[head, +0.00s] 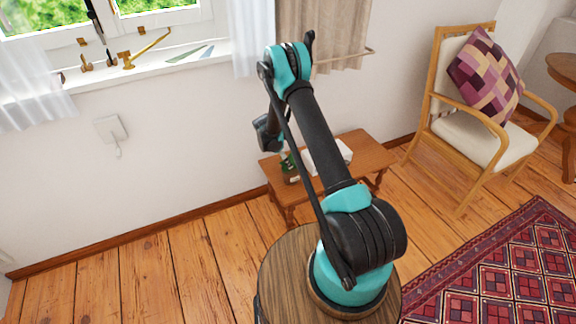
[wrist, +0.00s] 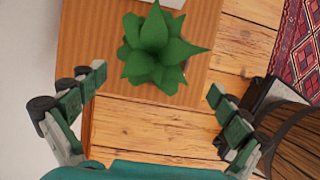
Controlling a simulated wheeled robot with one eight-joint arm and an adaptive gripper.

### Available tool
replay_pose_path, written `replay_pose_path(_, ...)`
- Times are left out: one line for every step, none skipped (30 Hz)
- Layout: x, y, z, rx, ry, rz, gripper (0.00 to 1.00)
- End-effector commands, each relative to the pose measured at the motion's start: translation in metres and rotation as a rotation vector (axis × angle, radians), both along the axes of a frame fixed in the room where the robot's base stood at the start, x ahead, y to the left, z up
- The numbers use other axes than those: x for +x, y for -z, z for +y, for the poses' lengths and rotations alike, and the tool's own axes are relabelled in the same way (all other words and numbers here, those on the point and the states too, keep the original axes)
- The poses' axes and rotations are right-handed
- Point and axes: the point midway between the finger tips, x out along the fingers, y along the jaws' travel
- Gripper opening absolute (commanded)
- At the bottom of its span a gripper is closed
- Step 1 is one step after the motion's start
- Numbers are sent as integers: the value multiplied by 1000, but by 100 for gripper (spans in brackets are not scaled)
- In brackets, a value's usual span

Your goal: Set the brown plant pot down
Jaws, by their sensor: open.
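A green leafy plant (wrist: 158,48) stands on a small wooden table (wrist: 80,30) in the wrist view. Its leaves spread over the top and hide the brown pot below them. In the head view the plant (head: 288,162) shows partly behind my arm, near the table's left end, and the pot is too small and covered to make out clearly. My gripper (wrist: 156,82) is open, with one finger to the left of the plant and one to the right. Both fingers appear apart from the leaves.
A white object (head: 328,156) lies on the table, right of the plant. A wooden armchair (head: 480,140) with a patterned cushion (head: 486,76) stands to the right. A red rug (head: 500,265) covers the floor at lower right. The wall and window sill (head: 150,65) are behind.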

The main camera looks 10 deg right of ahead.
Motion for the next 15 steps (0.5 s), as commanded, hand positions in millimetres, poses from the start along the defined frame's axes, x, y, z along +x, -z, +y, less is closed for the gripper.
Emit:
replay_pose_path(-1, -7, 3, 0, 0, 0, 100)
replay_pose_path(-1, -10, 4, 0, 0, 0, 100)
replay_pose_path(-2, -14, 5, 0, 1, 0, 100)
replay_pose_path(-2, -16, 6, 0, 1, 0, 100)
replay_pose_path(-2, -18, 7, 0, 1, 0, 100)
replay_pose_path(-3, -20, 7, 0, 2, -1, 100)
replay_pose_path(-3, -22, 7, 2, 5, -2, 100)
replay_pose_path(-3, -25, 7, 3, 9, -4, 100)
replay_pose_path(-4, -30, 7, 7, 19, -9, 100)
replay_pose_path(-6, -36, 6, 12, 31, -15, 100)
replay_pose_path(-7, -42, 4, 18, 47, -23, 100)
replay_pose_path(-10, -53, 2, 28, 73, -35, 100)
replay_pose_path(-13, -61, 0, 38, 96, -46, 100)
replay_pose_path(-16, -71, -2, 49, 123, -58, 100)
replay_pose_path(-21, -85, -5, 66, 163, -76, 100)
